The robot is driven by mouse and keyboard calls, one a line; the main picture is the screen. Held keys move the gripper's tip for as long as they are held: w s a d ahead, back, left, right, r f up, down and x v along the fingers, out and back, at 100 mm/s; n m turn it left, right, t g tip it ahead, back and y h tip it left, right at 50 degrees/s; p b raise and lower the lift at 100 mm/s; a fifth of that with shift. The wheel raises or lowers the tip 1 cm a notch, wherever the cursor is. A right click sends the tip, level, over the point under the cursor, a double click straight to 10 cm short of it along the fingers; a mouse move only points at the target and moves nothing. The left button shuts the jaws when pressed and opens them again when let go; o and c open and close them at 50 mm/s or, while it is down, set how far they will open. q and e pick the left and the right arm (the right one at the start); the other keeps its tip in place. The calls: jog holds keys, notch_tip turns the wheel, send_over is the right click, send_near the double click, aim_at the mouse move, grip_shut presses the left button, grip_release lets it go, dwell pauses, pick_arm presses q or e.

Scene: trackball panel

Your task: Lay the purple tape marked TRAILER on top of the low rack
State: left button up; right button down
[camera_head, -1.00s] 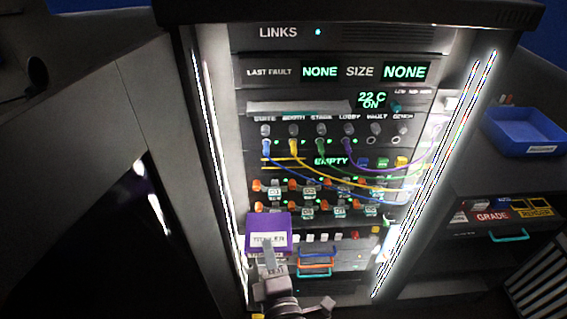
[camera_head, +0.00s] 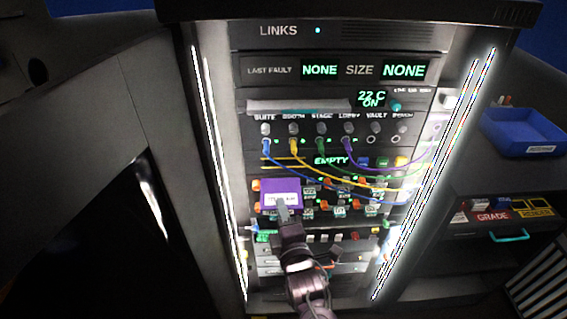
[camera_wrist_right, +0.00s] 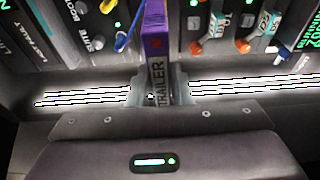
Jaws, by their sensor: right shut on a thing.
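The purple tape (camera_head: 279,189) with a white label is held up in front of the rack (camera_head: 340,42). In the right wrist view the tape (camera_wrist_right: 155,45) shows its narrow side, and TRAILER can be read on it. My right gripper (camera_head: 283,212) is shut on the tape from below. In the wrist view its two fingers (camera_wrist_right: 157,90) stand on either side of the tape. The tape covers part of the rows of orange-handled switches. I cannot tell which thing is the low rack. My left gripper is not in view.
Blue, yellow, green and purple cables (camera_head: 350,176) hang across the rack front near the tape. Bright light strips (camera_head: 220,170) edge the rack. A blue bin (camera_head: 524,131) and a drawer with a teal handle (camera_head: 509,235) are at the right.

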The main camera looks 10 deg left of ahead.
jog(key=shift+w, duration=0.6)
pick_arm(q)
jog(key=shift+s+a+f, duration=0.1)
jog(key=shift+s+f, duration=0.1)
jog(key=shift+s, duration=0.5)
pick_arm(e)
jog(key=shift+s+r, duration=0.1)
